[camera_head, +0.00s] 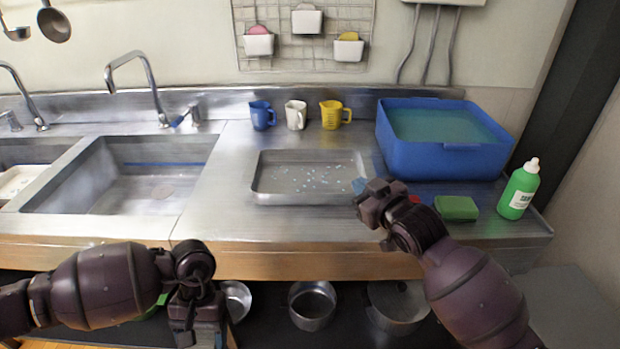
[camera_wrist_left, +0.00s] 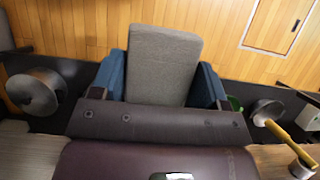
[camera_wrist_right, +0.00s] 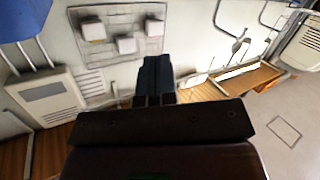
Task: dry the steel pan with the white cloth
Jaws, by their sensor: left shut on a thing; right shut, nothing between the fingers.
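The steel pan (camera_head: 262,190) is a shallow rectangular tray on the counter, with several pale specks like water drops on its floor. My left gripper (camera_head: 200,325) hangs low in front of the counter, left of the pan and well apart from it. In the left wrist view its blue fingers are shut on a flat, woven-looking piece, the white cloth (camera_wrist_left: 162,65), which looks grey in shade. The cloth is mostly out of the head view. My right gripper (camera_head: 372,196) is at the pan's right front corner; I cannot tell whether it touches. Its fingers (camera_wrist_right: 156,65) are shut and empty.
A blue tub (camera_head: 440,160), a green sponge (camera_head: 457,208) and a green bottle (camera_head: 520,190) stand to the right. Blue (camera_head: 262,115), white (camera_head: 296,115) and yellow (camera_head: 331,115) jugs stand behind the pan. A sink (camera_head: 130,190) lies left. Pots (camera_head: 312,305) sit below the counter.

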